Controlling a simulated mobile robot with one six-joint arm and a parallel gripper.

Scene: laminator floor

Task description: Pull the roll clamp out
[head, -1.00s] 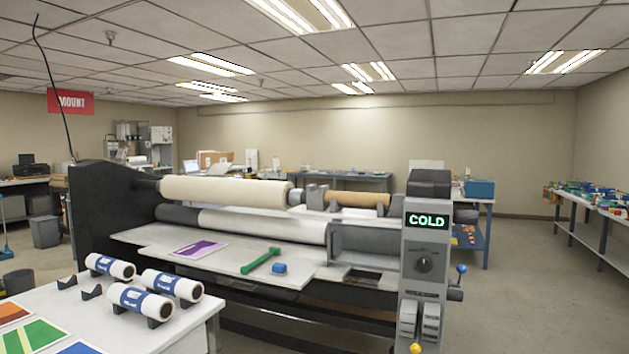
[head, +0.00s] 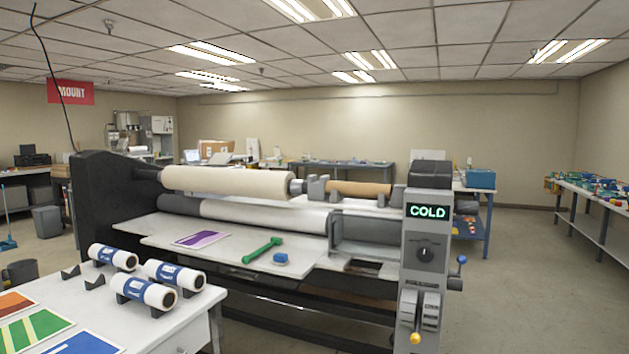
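The laminator (head: 97,215) stands across the middle of the head view. A wide cream roll (head: 228,182) lies on its upper shaft. A grey block (head: 317,189) sits on that shaft, between the cream roll's right end and a brown core (head: 358,188). It looks like a clamp, but I cannot tell for sure that it is the roll clamp. My gripper is not in view.
A control post (head: 425,250) reading COLD, with levers, stands at the laminator's right. A green tool (head: 263,251) and blue block (head: 281,259) lie on its feed table. A white table (head: 190,318) with several blue-banded rolls is front left. Floor (head: 530,290) at right is clear.

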